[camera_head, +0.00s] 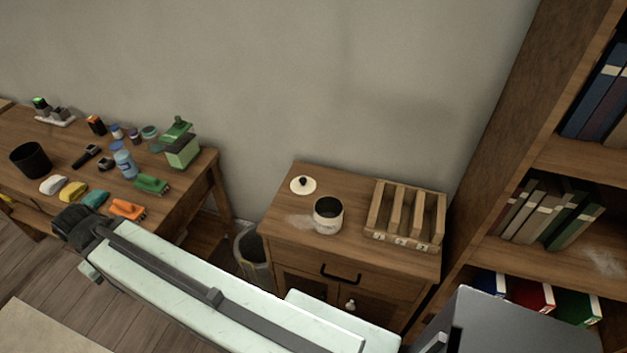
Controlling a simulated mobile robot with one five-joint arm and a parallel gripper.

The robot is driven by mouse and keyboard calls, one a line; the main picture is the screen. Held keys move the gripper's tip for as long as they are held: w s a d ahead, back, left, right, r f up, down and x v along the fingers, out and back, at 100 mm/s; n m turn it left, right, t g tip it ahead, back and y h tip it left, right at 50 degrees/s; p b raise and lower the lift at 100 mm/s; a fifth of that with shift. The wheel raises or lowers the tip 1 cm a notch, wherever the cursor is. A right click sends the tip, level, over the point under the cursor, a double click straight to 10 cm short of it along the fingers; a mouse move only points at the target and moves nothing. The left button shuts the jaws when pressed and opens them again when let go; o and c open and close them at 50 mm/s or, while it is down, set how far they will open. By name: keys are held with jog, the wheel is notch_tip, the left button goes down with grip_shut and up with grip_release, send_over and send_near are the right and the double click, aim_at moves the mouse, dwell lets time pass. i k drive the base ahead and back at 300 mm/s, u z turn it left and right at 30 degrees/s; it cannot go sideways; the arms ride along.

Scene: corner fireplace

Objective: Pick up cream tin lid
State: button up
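The cream tin lid (303,186) is a small round disc with a dark knob. It lies flat, knob up, near the back left of the wooden cabinet top (345,184). The cream tin (325,223) stands upright and open just in front and to the right of the lid, apart from it, with a dark inside. My pale arm crosses the lower part of the picture, in front of the cabinet and well away from the lid. No gripper fingers can be made out.
A wooden slotted rack (408,245) stands right of the tin. A bin (252,254) stands left of the cabinet. A cluttered table (205,160) is at left, a bookcase (493,246) at right.

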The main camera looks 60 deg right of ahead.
aim_at(302, 185)
jog(key=u, duration=0.1)
jog(key=i, duration=0.95)
jog(key=z, duration=0.1)
